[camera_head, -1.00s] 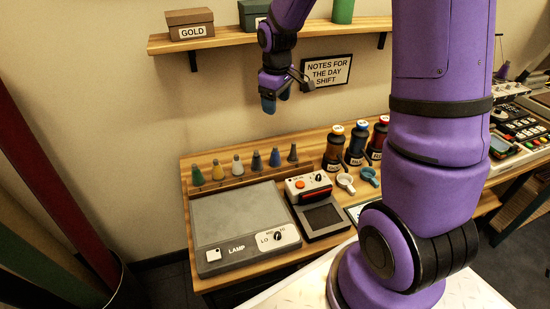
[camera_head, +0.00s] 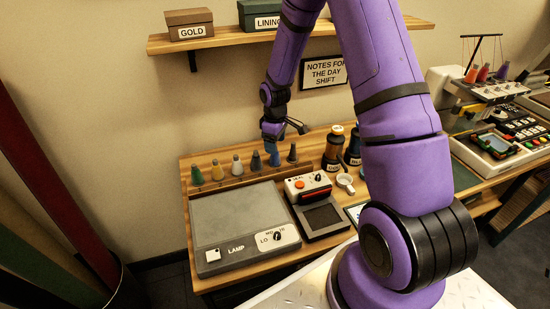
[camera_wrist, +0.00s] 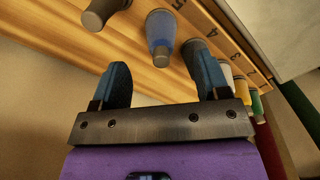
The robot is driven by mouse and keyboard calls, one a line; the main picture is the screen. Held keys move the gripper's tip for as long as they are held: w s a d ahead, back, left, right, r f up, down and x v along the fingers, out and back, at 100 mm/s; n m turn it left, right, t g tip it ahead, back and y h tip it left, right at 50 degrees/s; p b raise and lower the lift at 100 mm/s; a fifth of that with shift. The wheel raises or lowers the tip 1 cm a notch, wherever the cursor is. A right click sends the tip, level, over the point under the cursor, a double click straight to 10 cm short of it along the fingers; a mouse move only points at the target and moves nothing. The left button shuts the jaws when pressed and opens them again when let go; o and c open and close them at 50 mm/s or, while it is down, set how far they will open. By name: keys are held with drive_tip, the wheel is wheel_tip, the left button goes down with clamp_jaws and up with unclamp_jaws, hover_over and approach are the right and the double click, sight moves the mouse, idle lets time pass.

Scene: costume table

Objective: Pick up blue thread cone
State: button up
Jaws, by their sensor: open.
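The blue thread cone (camera_head: 274,159) stands upright in the row of cones at the back left of the table, second from the right. In the wrist view the blue cone (camera_wrist: 160,30) shows its grey tip, just ahead of the gap between my fingers. My gripper (camera_head: 271,133) is open, with blue finger pads, and hangs directly above the cone. In the wrist view my gripper (camera_wrist: 158,75) has nothing between its fingers. The right finger is close to the neighbouring dark cone and partly overlaps it in the picture.
A dark grey cone (camera_head: 292,154) stands close on the right, and another dark cone (camera_head: 256,162) on the left. White, yellow and green cones continue the row. A grey lamp box (camera_head: 240,215) and a sealer (camera_head: 308,184) stand in front. A shelf (camera_head: 230,40) is above.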

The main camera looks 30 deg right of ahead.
drive_tip(key=shift+f, duration=2.65)
drive_tip(key=shift+c, duration=0.5)
drive_tip(key=c, duration=0.9)
